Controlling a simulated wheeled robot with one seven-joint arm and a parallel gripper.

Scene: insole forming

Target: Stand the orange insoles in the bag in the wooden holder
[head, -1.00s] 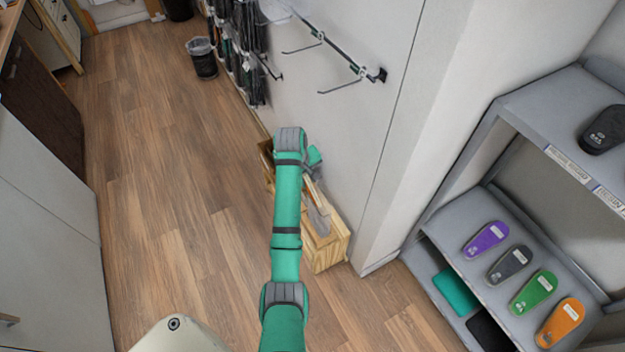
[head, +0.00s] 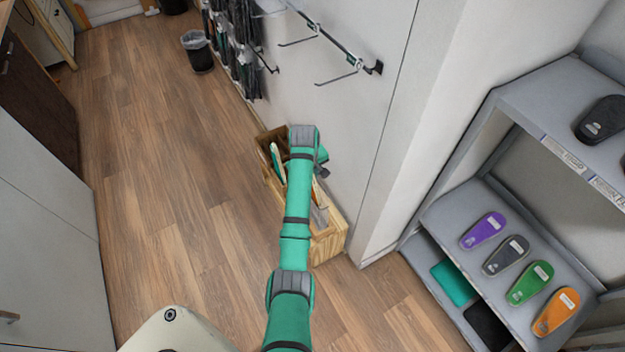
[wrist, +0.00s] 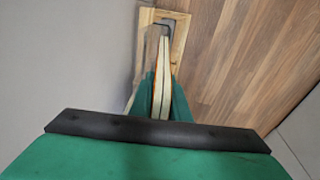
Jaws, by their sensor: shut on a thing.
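The wooden holder (head: 330,247) is a long, open box on the floor against the white wall, partly hidden by my arm. It also shows in the wrist view (wrist: 181,28). My gripper (wrist: 160,98) points down at the holder, its green fingers shut on the orange insoles (wrist: 164,72). They are seen edge-on as upright pale slabs with a thin orange line; the bag is hard to make out. They overlap the holder's opening in the wrist view; I cannot tell whether they touch its bottom. In the head view my arm hides the grip.
A pale, green-edged item (head: 276,162) and a grey item (head: 319,214) stand in the holder. A grey shelf (head: 450,210) with purple, grey, green and orange insoles is at right. Wall hooks (head: 340,78) project above. A bin (head: 198,52) stands far back. The floor at left is clear.

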